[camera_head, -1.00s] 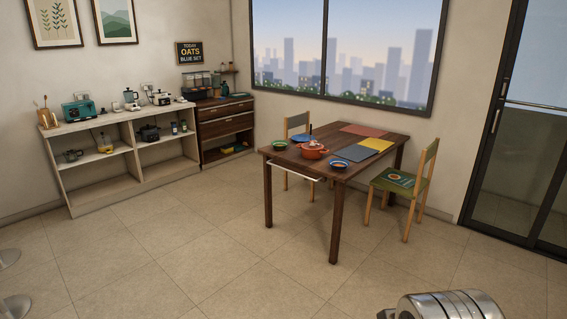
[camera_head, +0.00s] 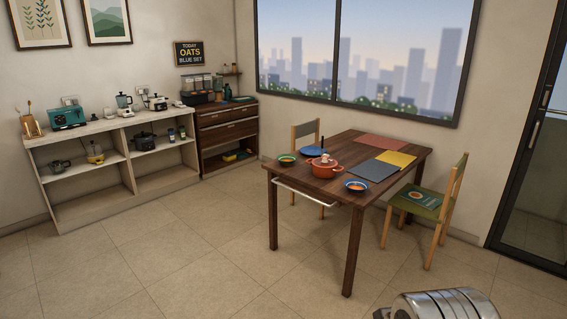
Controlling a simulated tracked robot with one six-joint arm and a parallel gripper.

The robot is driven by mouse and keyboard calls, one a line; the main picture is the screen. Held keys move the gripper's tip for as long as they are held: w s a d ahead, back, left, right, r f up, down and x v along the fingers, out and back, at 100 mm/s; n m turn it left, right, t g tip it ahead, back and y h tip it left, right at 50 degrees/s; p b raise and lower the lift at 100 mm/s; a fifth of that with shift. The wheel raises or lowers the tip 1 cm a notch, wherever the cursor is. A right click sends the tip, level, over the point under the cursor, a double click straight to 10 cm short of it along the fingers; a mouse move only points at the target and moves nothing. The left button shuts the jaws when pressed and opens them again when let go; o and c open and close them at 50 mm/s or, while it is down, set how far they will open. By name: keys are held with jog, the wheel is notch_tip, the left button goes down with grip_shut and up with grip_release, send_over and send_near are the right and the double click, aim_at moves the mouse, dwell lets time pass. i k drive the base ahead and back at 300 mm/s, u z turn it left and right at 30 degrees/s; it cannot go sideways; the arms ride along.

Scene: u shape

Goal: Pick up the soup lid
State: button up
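An orange-red soup pot (camera_head: 323,168) stands near the front left of the wooden dining table (camera_head: 408,150). Its top shows a dark upright piece, but it is too small to tell whether a lid sits on it. No separate lid can be made out for sure. A dark pot (camera_head: 144,141) stands in the upper right compartment of the white shelf. My metal arm part (camera_head: 437,304) shows at the bottom right edge. My gripper's fingers are not visible, and the table is well ahead of me.
A green bowl (camera_head: 287,160), an orange-and-blue bowl (camera_head: 356,186) and a blue plate (camera_head: 313,151) are on the table. A green chair (camera_head: 434,212) stands at its right. The white shelf (camera_head: 103,124) lines the left wall. The tiled floor (camera_head: 190,256) before the table is open.

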aim_at(314, 162)
jog(key=u, duration=0.15)
jog(key=i, duration=3.85)
jog(key=u, duration=0.05)
